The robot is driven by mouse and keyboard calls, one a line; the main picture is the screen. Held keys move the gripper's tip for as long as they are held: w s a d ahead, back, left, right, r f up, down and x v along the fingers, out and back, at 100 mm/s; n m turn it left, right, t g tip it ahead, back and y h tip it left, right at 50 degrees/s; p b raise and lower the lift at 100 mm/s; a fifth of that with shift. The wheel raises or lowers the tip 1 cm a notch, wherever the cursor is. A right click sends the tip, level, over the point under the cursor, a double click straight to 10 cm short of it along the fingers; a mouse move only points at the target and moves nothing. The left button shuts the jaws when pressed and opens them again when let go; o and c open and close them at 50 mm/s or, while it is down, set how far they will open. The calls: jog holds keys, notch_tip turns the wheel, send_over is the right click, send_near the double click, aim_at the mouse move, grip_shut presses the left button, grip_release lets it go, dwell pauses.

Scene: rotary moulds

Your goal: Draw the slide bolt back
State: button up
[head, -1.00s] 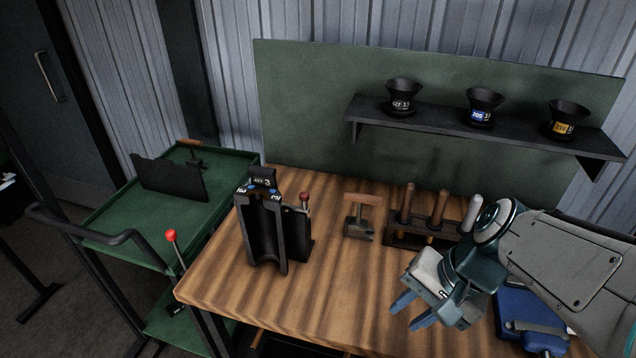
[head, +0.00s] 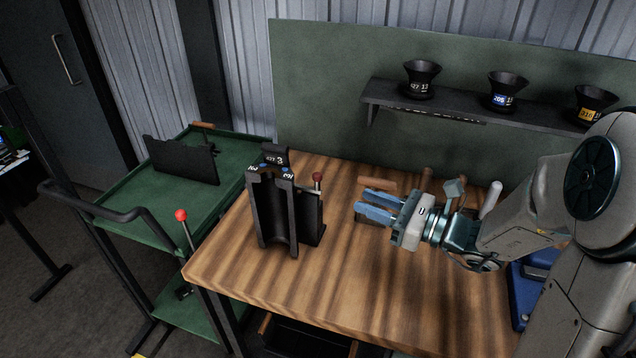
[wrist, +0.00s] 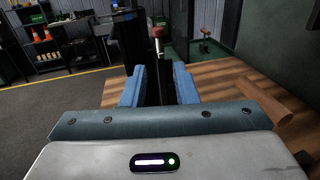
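A dark mould block (head: 275,212) with an upright channel stands on the wooden bench (head: 240,270). A dark red knob (head: 318,178) on a thin stem rises at its right side; I take it to be the bolt's handle. My gripper (head: 366,202) is level to the right of the mould, its blue fingers apart and pointing left at it. A clear gap lies between fingertips and knob. In the wrist view the knob (wrist: 157,31) shows ahead, between and beyond the fingers (wrist: 160,85), with nothing held. The bolt's body cannot be made out.
A wooden-handled tool (head: 378,183) and a tool rack sit behind and beside my gripper. A shelf (head: 450,112) with black funnels hangs behind. A green cart (head: 120,232) with a red-knobbed lever (head: 181,215) stands left. The bench front is clear.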

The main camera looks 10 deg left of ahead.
aim_at(317, 181)
jog(key=p+x, duration=0.2)
jog(key=x, duration=1)
jog(key=shift+a, duration=0.1)
grip_shut()
